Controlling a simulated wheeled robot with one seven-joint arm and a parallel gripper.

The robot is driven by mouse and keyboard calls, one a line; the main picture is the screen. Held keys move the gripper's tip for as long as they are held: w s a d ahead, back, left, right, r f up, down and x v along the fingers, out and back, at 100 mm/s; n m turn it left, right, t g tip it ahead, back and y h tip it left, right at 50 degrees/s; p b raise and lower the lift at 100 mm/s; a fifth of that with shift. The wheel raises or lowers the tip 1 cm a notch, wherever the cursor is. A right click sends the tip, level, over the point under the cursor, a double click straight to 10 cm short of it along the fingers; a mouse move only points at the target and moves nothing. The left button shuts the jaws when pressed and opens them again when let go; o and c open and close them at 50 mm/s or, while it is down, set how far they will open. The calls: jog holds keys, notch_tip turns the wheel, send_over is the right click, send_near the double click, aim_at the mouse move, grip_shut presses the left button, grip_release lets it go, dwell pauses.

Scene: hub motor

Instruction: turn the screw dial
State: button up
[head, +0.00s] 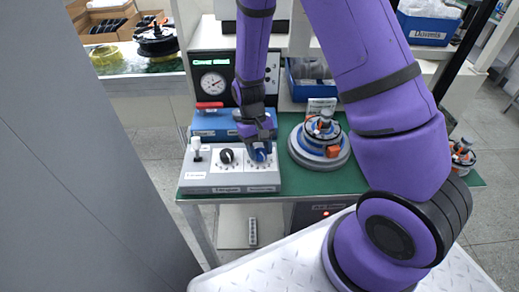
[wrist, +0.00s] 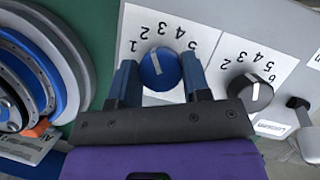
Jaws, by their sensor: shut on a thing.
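The screw dial is likely the blue knob (wrist: 160,69) with a white pointer line, on a white panel numbered 1 to 5 in the wrist view; I cannot read its label. My gripper (wrist: 158,78) has its two blue-grey fingers on either side of this knob, shut on it. In the head view my gripper (head: 260,150) reaches down onto the right part of the grey control box (head: 215,178), and the blue knob is mostly hidden beneath it. A black knob (wrist: 252,92) with a white pointer and its own numbered panel sits beside it, also visible in the head view (head: 227,156).
A round grey and blue hub motor (head: 318,158) stands on the green mat (head: 375,180), right of the box. A toggle lever (head: 197,146) rises at the box's left. Behind are a blue case with a red handle (head: 209,106) and a gauge (head: 213,84).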

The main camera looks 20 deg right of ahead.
jog(key=shift+m+y, duration=0.6)
jog(key=shift+m, duration=1)
jog(key=o, duration=0.9)
jog(key=v, duration=1)
jog(key=shift+d+r, duration=0.2)
jog(key=shift+r, duration=0.2)
